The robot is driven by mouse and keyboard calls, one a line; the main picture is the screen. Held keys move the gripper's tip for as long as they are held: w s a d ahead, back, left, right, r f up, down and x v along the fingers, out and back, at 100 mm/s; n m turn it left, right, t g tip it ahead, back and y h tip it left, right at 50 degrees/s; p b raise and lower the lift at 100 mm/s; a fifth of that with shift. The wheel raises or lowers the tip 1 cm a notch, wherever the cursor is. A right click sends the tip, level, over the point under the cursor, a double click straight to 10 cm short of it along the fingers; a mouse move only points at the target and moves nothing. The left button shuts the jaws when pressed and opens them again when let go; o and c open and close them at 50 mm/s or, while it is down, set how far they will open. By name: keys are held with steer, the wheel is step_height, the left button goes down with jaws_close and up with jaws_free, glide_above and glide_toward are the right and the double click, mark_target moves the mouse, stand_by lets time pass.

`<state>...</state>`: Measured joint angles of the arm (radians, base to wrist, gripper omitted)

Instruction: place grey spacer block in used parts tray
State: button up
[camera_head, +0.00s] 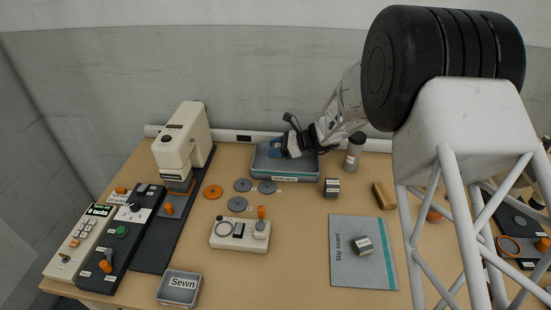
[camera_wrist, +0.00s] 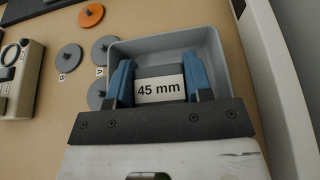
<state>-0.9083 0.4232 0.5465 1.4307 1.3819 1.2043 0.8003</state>
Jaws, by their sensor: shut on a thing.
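A grey block with a white "45 mm" label (camera_wrist: 160,89) sits between the two blue fingers of my gripper (camera_wrist: 160,82) in the wrist view. My gripper is shut on it. Behind and around it in that view is a grey open tray (camera_wrist: 163,43). In the head view my gripper (camera_head: 279,149) is over the left part of the grey tray (camera_head: 304,172) at the back of the table. The tray's front label is too small to read. I cannot tell how far the block is above the tray floor.
A small dark labelled block (camera_head: 332,188) stands right of the tray, and another (camera_head: 363,244) lies on the slip board (camera_head: 350,272). A grey bottle (camera_head: 354,152) stands close right of the tray. Grey discs (camera_head: 238,204) lie left of it.

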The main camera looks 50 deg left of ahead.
mark_target(275, 165)
steer(key=shift+f, duration=0.3)
steer(key=shift+f, duration=1.9)
steer(key=shift+f, duration=0.15)
steer(key=o, duration=1)
steer(key=shift+c, duration=0.2)
